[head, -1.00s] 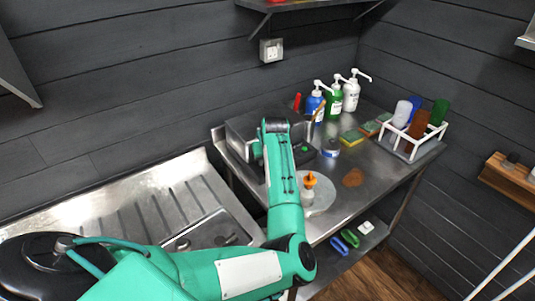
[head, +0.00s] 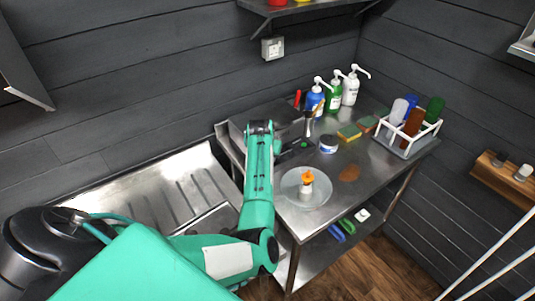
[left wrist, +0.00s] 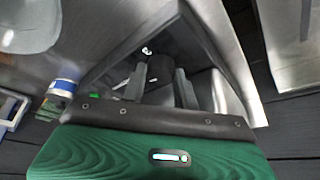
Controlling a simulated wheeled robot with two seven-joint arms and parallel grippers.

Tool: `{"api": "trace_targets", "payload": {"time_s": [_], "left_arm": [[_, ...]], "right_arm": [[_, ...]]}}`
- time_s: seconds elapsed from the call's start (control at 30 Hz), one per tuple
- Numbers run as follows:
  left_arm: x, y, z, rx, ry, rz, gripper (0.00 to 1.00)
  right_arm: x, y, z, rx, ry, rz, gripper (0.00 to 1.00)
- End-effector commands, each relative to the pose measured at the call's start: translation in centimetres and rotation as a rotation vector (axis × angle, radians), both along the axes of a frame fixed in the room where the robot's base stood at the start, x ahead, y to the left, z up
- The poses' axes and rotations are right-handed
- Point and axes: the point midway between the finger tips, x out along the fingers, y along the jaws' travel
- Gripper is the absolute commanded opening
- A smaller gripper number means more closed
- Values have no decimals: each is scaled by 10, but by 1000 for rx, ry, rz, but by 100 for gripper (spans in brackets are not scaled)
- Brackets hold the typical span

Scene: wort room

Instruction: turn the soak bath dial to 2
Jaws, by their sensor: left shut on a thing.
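The soak bath (head: 275,116) is a steel box at the back left of the steel table, partly hidden behind my left arm. A small green light (head: 304,145) shows on its dark front, and a green spot (left wrist: 95,96) also shows in the left wrist view. In the left wrist view my left gripper (left wrist: 158,78) has its two dark fingers either side of a dark round dial (left wrist: 160,66) and is shut on it. A small white mark (left wrist: 147,50) shows near the dial; I cannot read the setting. In the head view my arm hides the dial. My right gripper is out of view.
A sink unit (head: 130,195) lies left.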

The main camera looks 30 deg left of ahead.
Motion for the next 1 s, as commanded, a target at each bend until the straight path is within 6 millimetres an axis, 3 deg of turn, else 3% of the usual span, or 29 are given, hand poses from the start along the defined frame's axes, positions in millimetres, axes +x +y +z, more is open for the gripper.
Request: {"api": "trace_targets", "payload": {"time_s": [0.4, 0.43, 0.5, 0.53, 0.83, 1.0], "left_arm": [[0, 0, 0, 0, -1, -5, 7], [0, 0, 0, 0, -1, -5, 36], [0, 0, 0, 0, -1, -5, 49], [0, 0, 0, 0, -1, -5, 52], [0, 0, 1, 0, -1, -5, 52], [-4, -1, 12, 2, -2, -5, 52]], "right_arm": [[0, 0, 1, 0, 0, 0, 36], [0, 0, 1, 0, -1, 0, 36], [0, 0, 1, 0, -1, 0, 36], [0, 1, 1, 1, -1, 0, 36], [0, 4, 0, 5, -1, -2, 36], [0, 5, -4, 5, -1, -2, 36]]}}
